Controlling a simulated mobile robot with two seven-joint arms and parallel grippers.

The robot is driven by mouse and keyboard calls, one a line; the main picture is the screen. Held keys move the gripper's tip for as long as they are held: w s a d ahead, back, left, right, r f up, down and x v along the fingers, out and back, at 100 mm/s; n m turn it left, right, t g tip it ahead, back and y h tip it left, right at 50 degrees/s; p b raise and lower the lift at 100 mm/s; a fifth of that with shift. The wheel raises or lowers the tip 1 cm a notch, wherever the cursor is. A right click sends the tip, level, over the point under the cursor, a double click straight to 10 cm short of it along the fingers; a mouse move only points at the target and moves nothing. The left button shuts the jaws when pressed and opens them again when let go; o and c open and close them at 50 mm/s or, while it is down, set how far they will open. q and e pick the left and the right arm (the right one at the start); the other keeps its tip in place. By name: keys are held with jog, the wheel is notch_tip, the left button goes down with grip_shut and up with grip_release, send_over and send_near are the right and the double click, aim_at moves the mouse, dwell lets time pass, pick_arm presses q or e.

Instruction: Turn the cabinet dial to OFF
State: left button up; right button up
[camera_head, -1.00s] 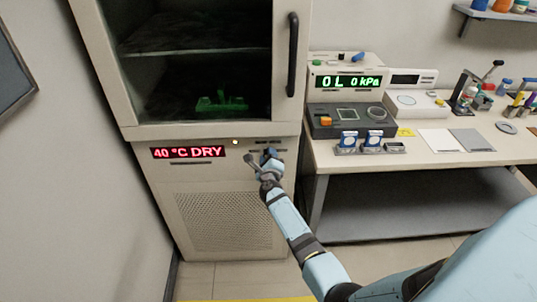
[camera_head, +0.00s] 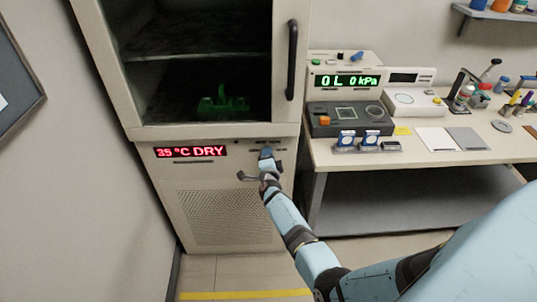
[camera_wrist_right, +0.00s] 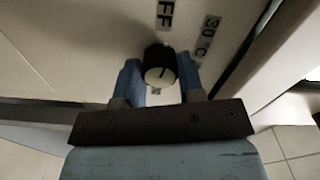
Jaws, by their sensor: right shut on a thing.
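The cabinet dial (camera_wrist_right: 160,66) is a black knob with a pale face, seen in the right wrist view. My right gripper (camera_head: 267,155) has its blue fingers on both sides of the dial and is shut on it. In the wrist view, a label ending in "FF" (camera_wrist_right: 165,14) is above the dial, and a "30 C" label (camera_wrist_right: 208,36) is to its upper right. The cabinet's red display (camera_head: 190,152) reads "35 °C DRY". The dial is mostly hidden behind my gripper in the head view. My left gripper is not in view.
The cabinet (camera_head: 158,205) has a dark glass door with a vertical black handle (camera_head: 292,60) above the panel. A bench (camera_head: 350,157) with instruments, reading "0L 0kPa", stands close on the right. Floor is free below the cabinet.

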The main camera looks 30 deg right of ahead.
pick_arm(q)
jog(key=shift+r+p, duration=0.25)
jog(key=shift+p, duration=0.05)
pick_arm(e)
jog(key=shift+r+n, duration=0.2)
jog(key=shift+n, duration=0.9)
jog(key=shift+w, duration=0.1)
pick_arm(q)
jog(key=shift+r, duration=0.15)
pick_arm(e)
jog(key=o, duration=0.9)
jog(key=shift+f, duration=0.15)
